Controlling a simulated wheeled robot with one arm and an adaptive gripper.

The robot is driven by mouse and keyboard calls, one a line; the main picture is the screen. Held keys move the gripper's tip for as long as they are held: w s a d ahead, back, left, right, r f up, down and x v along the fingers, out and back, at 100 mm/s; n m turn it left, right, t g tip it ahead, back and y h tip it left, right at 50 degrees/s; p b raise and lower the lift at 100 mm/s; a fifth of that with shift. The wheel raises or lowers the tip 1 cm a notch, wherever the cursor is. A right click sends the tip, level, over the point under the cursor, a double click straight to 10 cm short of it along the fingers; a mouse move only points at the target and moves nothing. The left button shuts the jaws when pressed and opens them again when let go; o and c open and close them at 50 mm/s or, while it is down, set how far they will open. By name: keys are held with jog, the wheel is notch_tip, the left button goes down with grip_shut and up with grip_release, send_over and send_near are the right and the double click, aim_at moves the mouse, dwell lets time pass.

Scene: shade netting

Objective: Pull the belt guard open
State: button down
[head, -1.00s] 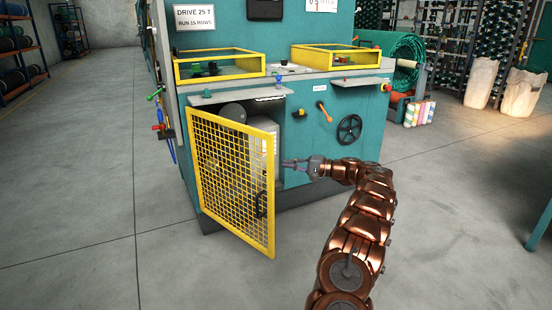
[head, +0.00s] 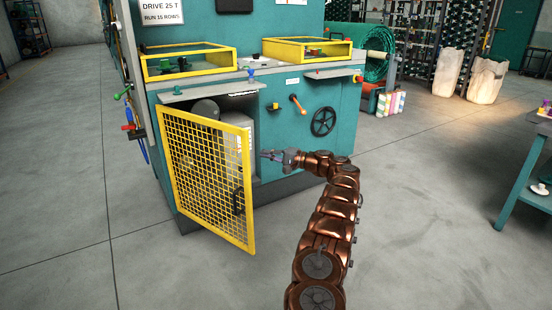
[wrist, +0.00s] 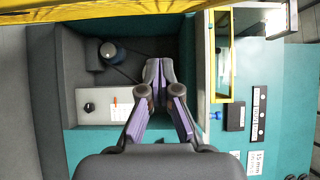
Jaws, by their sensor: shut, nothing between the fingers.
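The belt guard (head: 206,165) is a yellow-framed mesh door on the teal machine. In the head view it stands swung partly outward, hinged at its left edge, with the machine recess visible behind it. A dark handle (head: 238,200) shows near its free right edge. My gripper (head: 264,154) is to the right of the guard's free edge, apart from it in the picture, in front of the opening. In the wrist view my gripper (wrist: 160,72) has its fingertips together with nothing between them. A yellow frame strip (wrist: 90,12) runs across the top of that view.
A grey ledge (head: 207,92) juts out above the opening. An orange lever (head: 298,106) and a black handwheel (head: 323,121) sit right of it. A teal table (head: 530,185) stands at the far right. The floor before the guard is clear.

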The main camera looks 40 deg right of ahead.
jog(key=x, duration=0.2)
jog(key=shift+w+a, duration=0.2)
jog(key=shift+a, duration=0.2)
jog(key=shift+s+a+b, duration=0.1)
jog(key=shift+a+b, duration=0.1)
jog(key=shift+b, duration=0.1)
jog(key=shift+s+a+b, duration=0.25)
jog(key=shift+a, duration=0.5)
jog(key=shift+s+a+b, duration=0.25)
jog(key=shift+s+a, duration=0.05)
jog(key=shift+a, duration=0.4)
jog(key=shift+a, duration=0.1)
